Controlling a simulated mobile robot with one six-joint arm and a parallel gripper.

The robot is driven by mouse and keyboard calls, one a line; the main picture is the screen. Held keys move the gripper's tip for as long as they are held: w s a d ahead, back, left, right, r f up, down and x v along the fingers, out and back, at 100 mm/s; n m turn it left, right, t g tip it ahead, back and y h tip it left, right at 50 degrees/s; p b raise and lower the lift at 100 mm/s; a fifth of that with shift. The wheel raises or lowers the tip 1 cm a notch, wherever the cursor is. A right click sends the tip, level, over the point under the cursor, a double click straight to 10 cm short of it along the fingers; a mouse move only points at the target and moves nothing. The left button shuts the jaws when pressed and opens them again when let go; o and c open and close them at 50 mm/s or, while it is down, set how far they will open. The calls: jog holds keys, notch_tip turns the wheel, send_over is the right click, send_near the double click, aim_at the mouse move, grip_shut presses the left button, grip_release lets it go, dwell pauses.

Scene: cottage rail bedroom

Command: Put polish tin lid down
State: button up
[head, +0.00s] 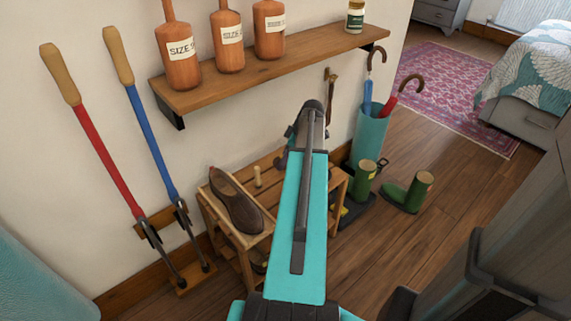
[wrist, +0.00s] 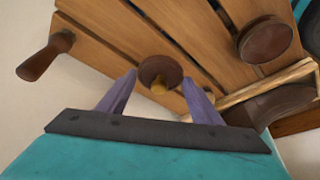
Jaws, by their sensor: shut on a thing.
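My gripper (wrist: 159,79) has its two purple fingers closed on a small round brown lid (wrist: 158,67) in the wrist view. A yellowish knob on the lid faces the camera. The lid is over the slatted wooden bench (wrist: 110,35); I cannot tell whether it touches the slats. A dark brown round tin (wrist: 265,42) stands on the bench to the right of the lid, apart from it. In the head view my arm hides the lid and the tin, and only a bit of purple finger shows beside it.
A brown shoe (head: 236,200) and a pale wooden peg (head: 257,177) are on the bench's left part. A brown-handled thing (wrist: 46,58) is at left in the wrist view. A shelf (head: 265,70) with bottles is above. Green boots (head: 408,192) and an umbrella stand (head: 369,133) are at right.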

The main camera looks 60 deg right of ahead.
jog(key=shift+f+b, duration=0.45)
jog(key=shift+f, duration=1.35)
jog(key=shift+f, duration=0.1)
jog(key=o, duration=1)
jog(key=p+v, duration=0.2)
jog(key=v, duration=1)
jog(key=shift+s, duration=0.1)
